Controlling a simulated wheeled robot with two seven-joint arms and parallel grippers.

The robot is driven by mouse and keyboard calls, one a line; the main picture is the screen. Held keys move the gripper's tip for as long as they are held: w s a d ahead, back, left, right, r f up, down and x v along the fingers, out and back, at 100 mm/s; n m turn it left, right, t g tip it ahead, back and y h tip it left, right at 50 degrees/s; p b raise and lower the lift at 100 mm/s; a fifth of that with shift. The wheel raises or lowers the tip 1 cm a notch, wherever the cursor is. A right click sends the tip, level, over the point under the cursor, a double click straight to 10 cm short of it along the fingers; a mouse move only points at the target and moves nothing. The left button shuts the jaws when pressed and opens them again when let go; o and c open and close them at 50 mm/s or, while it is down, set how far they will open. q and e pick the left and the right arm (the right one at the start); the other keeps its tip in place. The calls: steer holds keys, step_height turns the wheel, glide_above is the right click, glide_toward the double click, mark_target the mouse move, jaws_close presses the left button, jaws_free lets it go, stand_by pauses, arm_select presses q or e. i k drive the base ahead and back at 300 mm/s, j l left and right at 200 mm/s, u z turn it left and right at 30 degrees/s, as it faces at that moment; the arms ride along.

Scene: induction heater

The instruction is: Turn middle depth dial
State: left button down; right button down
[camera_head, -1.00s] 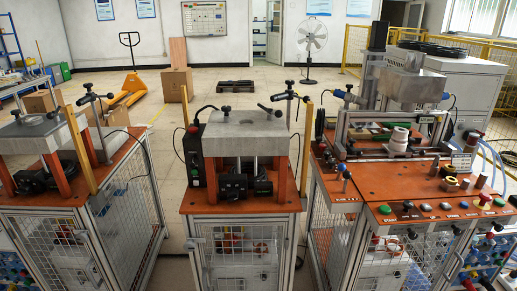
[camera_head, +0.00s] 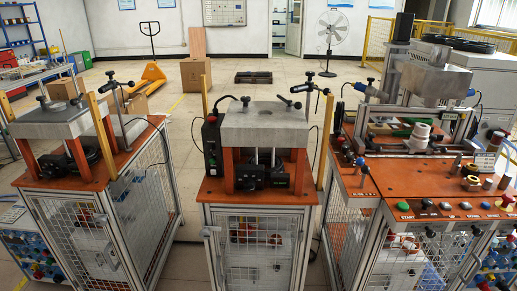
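The middle machine stands at the centre, with a grey block (camera_head: 263,127) on orange supports over an orange top. A black clamp-like unit (camera_head: 262,177) sits under the block. A small black knob (camera_head: 245,101) and a black-tipped lever (camera_head: 289,103) are on top of the block. No dial is clearly marked as the depth dial, so I cannot tell which part it is. Small knobs also show on a blue panel (camera_head: 42,262) at the lower left and on the right machine's front (camera_head: 497,265). Neither of my grippers is in view.
A similar machine (camera_head: 60,122) stands on the left. The right machine (camera_head: 390,175) carries a white spool, metal parts and a row of buttons (camera_head: 445,208). Narrow floor gaps separate the machines. Behind are a cardboard box (camera_head: 196,75), a yellow pallet truck (camera_head: 152,75) and a fan (camera_head: 333,35).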

mark_target(250, 183)
steer(key=z, duration=2.25)
steer(key=k+j, duration=1)
steer(key=k+j+z, duration=0.05)
